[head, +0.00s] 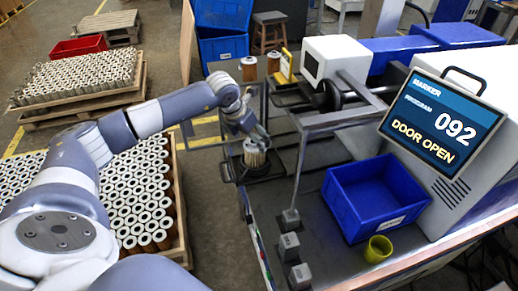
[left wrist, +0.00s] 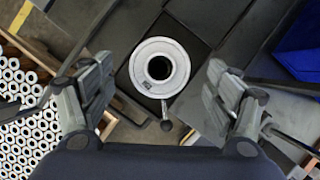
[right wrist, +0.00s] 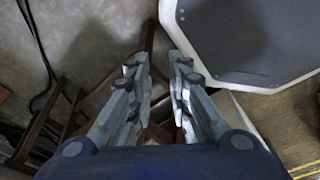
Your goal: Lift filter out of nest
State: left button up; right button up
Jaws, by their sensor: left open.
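One filter cartridge (head: 254,156) with a white ring top and pleated tan side stands upright in the nest (head: 240,174), a dark holder at the edge of the machine table. My left gripper (head: 258,143) is above it in the head view. In the left wrist view the filter's white top (left wrist: 160,67) lies between and beyond the two spread fingers of my open left gripper (left wrist: 153,100); I see no finger touching it. My right gripper (right wrist: 159,88) shows only in the right wrist view, empty, with its fingers apart.
A blue bin (head: 376,197), a yellow cup (head: 378,249) and several small grey blocks (head: 290,219) are on the machine table. A monitor (head: 442,123) reads "DOOR OPEN". Pallets of filters (head: 140,200) stand at left. Two filters (head: 249,69) stand behind, near a yellow part.

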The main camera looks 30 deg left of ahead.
pick_arm(q)
jog(key=shift+p+x, duration=0.3)
jog(key=shift+x, duration=0.8)
jog(key=shift+d+f, duration=0.1)
jog(key=shift+f, duration=0.15)
jog(key=p+x, duration=0.2)
jog(key=x, duration=0.2)
jog(key=shift+w, duration=0.25)
jog(key=shift+w+f, duration=0.1)
jog(key=shift+f, duration=0.25)
jog(key=c, duration=1.2)
pick_arm(e)
jog(key=s+r, duration=0.3)
jog(key=shift+a, duration=0.2)
pick_arm(q)
jog(key=shift+c, duration=0.2)
pick_arm(e)
jog(key=shift+w, duration=0.15)
